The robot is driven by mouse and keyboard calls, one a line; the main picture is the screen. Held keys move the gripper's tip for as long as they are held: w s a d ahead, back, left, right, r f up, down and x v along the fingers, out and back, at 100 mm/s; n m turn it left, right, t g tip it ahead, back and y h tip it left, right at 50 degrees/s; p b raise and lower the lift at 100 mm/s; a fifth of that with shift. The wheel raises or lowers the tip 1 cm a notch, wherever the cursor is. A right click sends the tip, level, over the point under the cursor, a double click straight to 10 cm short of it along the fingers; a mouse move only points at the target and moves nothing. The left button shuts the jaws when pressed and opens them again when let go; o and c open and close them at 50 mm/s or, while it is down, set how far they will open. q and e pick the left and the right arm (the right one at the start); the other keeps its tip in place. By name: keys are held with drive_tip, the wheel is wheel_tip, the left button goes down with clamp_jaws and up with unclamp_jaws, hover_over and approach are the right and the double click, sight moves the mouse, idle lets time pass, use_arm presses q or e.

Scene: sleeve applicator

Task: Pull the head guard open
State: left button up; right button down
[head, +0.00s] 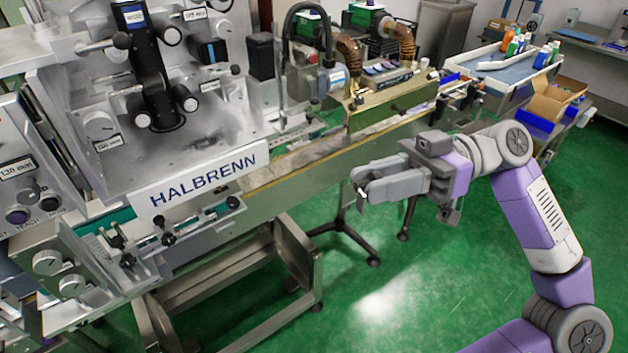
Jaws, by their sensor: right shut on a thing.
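My right gripper (362,187) reaches in from the right, level with the front of the machine and in front of its long conveyor side. Its grey fingers are shut on a small, thin, grey handle-like piece (361,204), which shows just below the fingertips. The fingers hide most of this piece. I cannot clearly make out the guard's panel or its edges, so how far open it stands cannot be told. The machine head (175,115) is on the left, above a white HALBRENN plate (200,185). My left gripper is not in view.
The conveyor (330,157) runs from the machine toward the back right. A steel frame (235,290) and a dark stand foot (345,225) are below it. A cardboard box (553,101) sits at the right. The green floor (420,285) is open in front.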

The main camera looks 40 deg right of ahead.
drive_tip(key=d+n+g+p, duration=0.2)
drive_tip(key=d+g, duration=0.1)
drive_tip(key=d, duration=0.3)
drive_tip(key=shift+s+r+y, duration=0.15)
drive_tip(key=shift+s+y, duration=0.1)
drive_tip(key=shift+y, duration=0.05)
drive_tip(key=c, duration=0.9)
unclamp_jaws()
drive_tip(key=d, duration=0.2)
drive_tip(key=d+p, duration=0.1)
drive_tip(key=d, duration=0.2)
drive_tip(key=d+p, duration=0.1)
drive_tip(key=d, duration=0.1)
drive_tip(key=shift+s+d, duration=0.25)
drive_tip(key=shift+s, duration=0.1)
